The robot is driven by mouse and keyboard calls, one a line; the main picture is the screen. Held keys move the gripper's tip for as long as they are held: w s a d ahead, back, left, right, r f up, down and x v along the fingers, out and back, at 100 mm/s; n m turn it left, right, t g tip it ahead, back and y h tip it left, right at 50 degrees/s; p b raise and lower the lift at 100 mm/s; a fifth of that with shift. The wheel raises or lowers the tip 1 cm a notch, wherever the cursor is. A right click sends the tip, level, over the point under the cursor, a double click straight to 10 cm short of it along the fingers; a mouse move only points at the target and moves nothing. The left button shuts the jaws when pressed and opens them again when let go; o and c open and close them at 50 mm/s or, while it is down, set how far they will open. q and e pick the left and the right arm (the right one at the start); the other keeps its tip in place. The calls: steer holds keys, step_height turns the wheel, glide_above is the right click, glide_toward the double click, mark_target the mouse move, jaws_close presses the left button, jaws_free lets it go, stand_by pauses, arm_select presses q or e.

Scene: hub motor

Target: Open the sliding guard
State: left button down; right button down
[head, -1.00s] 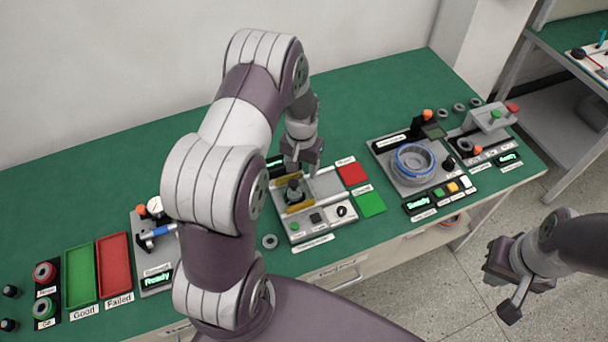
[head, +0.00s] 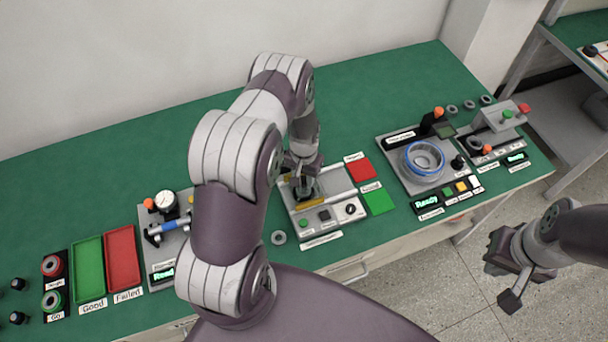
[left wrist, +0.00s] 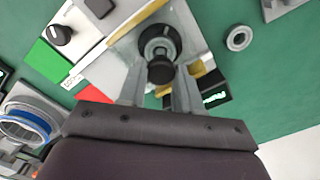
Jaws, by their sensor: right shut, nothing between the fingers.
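The sliding guard (head: 311,202) is a clear cover with yellow edge bars on the grey station in the middle of the bench. In the left wrist view one yellow bar (left wrist: 136,20) runs along it. A dark round knob-like part (left wrist: 160,72) with a grey ring stands between the bars. My left gripper (head: 303,184) is down at the guard. In the left wrist view its fingers (left wrist: 158,92) are apart, one on each side of the dark part; contact cannot be told. My right gripper (head: 507,280) is shut and empty, beyond the bench's front edge.
The station carries buttons and a black dial (head: 350,209). A red pad (head: 361,170) and green pad (head: 379,201) lie to its right. A loose ring (head: 279,237) lies in front. A blue-ringed fixture (head: 423,160) stands right; green and red trays (head: 122,257) stand left.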

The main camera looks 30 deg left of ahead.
arm_select(q)
steer(key=shift+d+r, duration=0.1)
steer(key=shift+r, duration=0.05)
steer(key=shift+w, duration=0.1)
steer(key=w+d+b, duration=0.2)
steer(key=w, duration=0.1)
steer(key=w+d+b, duration=0.3)
steer(key=shift+w+d, duration=0.2)
steer(key=shift+w, duration=0.05)
steer(key=shift+r, duration=0.1)
steer(key=c, duration=1)
jaws_free()
steer(key=shift+o, duration=1.1)
steer(key=shift+s, duration=0.25)
